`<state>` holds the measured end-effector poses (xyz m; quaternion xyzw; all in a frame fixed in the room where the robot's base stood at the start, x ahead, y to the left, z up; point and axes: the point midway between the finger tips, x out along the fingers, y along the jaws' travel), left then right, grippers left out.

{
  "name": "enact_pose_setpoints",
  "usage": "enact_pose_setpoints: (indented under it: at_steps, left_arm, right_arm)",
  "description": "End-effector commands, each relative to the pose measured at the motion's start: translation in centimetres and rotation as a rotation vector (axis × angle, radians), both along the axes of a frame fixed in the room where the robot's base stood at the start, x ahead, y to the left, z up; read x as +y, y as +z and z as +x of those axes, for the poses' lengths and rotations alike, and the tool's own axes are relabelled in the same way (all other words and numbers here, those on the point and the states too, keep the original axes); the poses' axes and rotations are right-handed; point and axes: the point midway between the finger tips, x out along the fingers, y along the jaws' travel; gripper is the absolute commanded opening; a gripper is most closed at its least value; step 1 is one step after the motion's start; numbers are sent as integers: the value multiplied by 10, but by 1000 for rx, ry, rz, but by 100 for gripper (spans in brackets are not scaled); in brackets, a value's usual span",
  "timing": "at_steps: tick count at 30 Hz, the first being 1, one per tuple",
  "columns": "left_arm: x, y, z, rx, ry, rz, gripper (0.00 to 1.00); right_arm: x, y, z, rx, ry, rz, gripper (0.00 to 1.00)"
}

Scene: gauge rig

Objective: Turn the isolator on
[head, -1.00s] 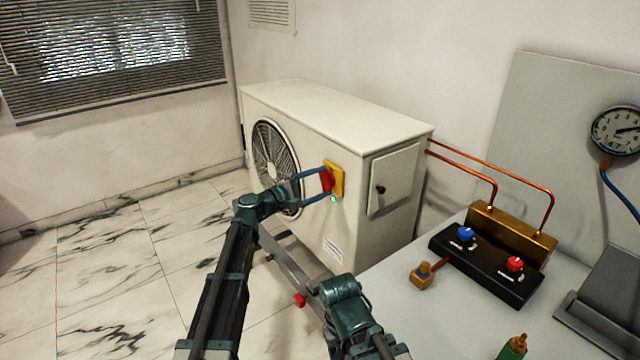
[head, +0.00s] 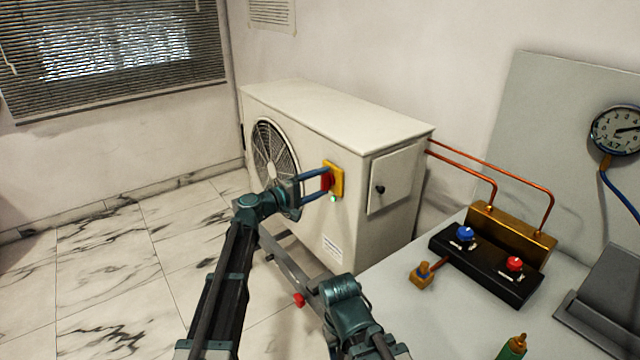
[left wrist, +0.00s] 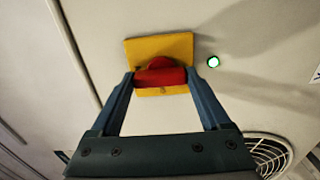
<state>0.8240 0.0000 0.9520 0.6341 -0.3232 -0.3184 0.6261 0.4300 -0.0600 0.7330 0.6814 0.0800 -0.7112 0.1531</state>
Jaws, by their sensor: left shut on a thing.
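The isolator is a red handle (head: 326,181) on a yellow plate (head: 338,180), fixed to the front of the white outdoor unit (head: 330,135) near its right corner. My left gripper (head: 325,183) is shut on the red handle, one finger on each side. In the left wrist view the red handle (left wrist: 160,77) lies across between the fingertips (left wrist: 160,80), in front of the yellow plate (left wrist: 150,50). A small green lamp (left wrist: 213,62) glows beside the plate; it also shows in the head view (head: 333,199). The fingers partly hide the handle in the head view.
A bench (head: 400,325) at the right bears a black manifold with a blue knob (head: 465,233) and a red knob (head: 514,264). A round gauge (head: 617,130) hangs on the grey board. Copper pipes (head: 480,164) run from the unit. The tiled floor at left is clear.

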Motion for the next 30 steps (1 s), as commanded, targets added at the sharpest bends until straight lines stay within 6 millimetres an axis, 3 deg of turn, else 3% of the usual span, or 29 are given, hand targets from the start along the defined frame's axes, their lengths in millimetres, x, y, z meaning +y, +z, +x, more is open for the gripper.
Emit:
enact_pose_setpoints:
  at_steps: [8, 9, 11, 22, 30]
  left_arm:
    - [0, -1, -1, -4, -2, 8, 24]
    - [0, -1, -1, -3, -2, 7, 87]
    - [0, -1, -1, -2, -2, 7, 98]
    - [7, -1, -6, -1, 0, 3, 100]
    - [50, -1, -39, -1, 2, 3, 100]
  right_arm:
    - [0, 0, 0, 0, 0, 0, 58]
    - [0, 0, 0, 0, 0, 0, 58]
    - [0, 0, 0, 0, 0, 0, 58]
    - [0, 0, 0, 0, 0, 0, 58]
    - [0, 0, 0, 0, 0, 0, 58]
